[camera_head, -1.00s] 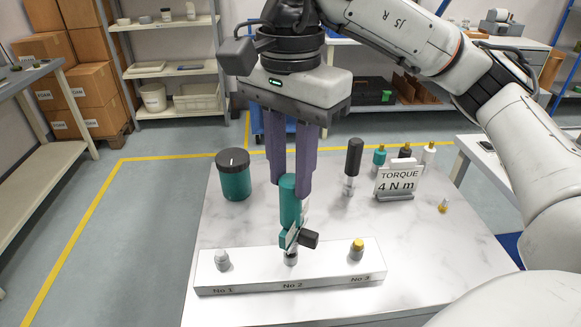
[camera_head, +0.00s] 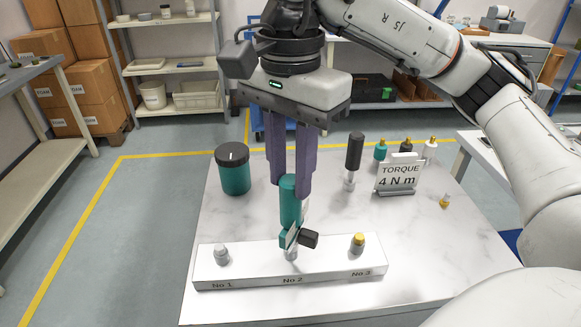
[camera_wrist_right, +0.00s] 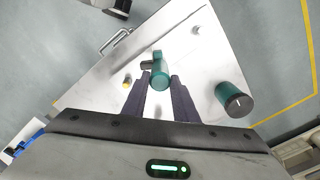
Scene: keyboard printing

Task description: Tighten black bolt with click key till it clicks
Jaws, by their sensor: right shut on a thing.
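My right gripper (camera_head: 290,192) points down over the white block (camera_head: 240,264). It is shut on the teal click key (camera_head: 289,205), which stands upright between its fingers. The key's lower end, with a teal and black side piece (camera_head: 308,240), is at the No 2 position of the block. The key also shows in the right wrist view (camera_wrist_right: 160,76) between the fingertips (camera_wrist_right: 160,82). The bolt at No 2 is mostly hidden under the key, so its colour and exact contact cannot be told. My left gripper is not in view.
A grey bolt (camera_head: 221,254) stands at No 1 and a yellow-topped one (camera_head: 357,243) at No 3. A teal jar with black lid (camera_head: 236,180) is left. A black-handled tool (camera_head: 354,153), a "TORQUE 4 N m" sign (camera_head: 398,179) and small bottles (camera_head: 430,150) are right.

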